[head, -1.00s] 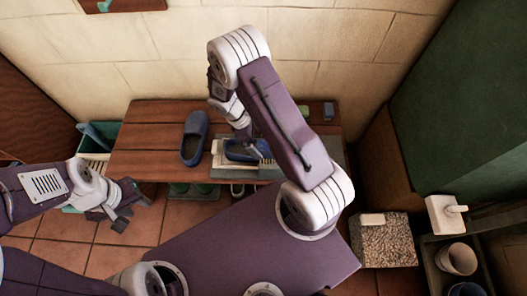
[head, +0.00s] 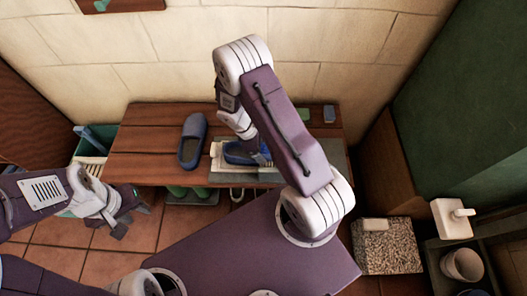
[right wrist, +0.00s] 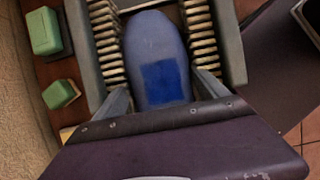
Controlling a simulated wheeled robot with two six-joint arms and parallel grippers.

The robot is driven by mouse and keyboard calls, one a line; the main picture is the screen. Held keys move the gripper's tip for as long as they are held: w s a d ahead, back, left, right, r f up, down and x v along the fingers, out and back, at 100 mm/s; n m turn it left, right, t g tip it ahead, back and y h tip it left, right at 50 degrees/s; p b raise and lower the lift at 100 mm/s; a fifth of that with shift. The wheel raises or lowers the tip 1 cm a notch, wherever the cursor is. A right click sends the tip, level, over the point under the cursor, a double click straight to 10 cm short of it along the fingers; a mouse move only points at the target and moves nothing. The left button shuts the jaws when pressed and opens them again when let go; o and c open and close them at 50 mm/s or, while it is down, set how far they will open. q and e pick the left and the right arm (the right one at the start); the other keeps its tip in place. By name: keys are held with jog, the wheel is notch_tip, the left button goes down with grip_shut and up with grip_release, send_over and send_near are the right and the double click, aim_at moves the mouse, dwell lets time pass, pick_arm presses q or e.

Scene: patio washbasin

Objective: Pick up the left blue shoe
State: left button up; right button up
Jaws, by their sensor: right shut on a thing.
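The left blue shoe (head: 192,141) lies on the brown slatted bench, apart from both grippers. A second blue shoe (head: 240,153) lies to its right in a pale ribbed tray (head: 217,162). My right gripper (head: 262,158) is shut on this second shoe. In the right wrist view the shoe (right wrist: 152,45), with a darker blue patch, sits between the fingers (right wrist: 163,95), and ribs show on both sides. Whether it is lifted clear of the tray I cannot tell. My left gripper (head: 131,217) is empty and looks open, in front of the bench's left end.
The wooden bench (head: 150,142) stands against the tiled wall. Green items (right wrist: 45,32) lie beside the tray. Green footwear (head: 178,191) is under the bench. A teal crate (head: 90,165) stands at left, a speckled block (head: 388,247) and cup (head: 461,265) at right.

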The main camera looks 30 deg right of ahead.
notch_tip(320, 180, up, 9)
jog(key=p, duration=0.4)
jog(key=shift+r, duration=0.5)
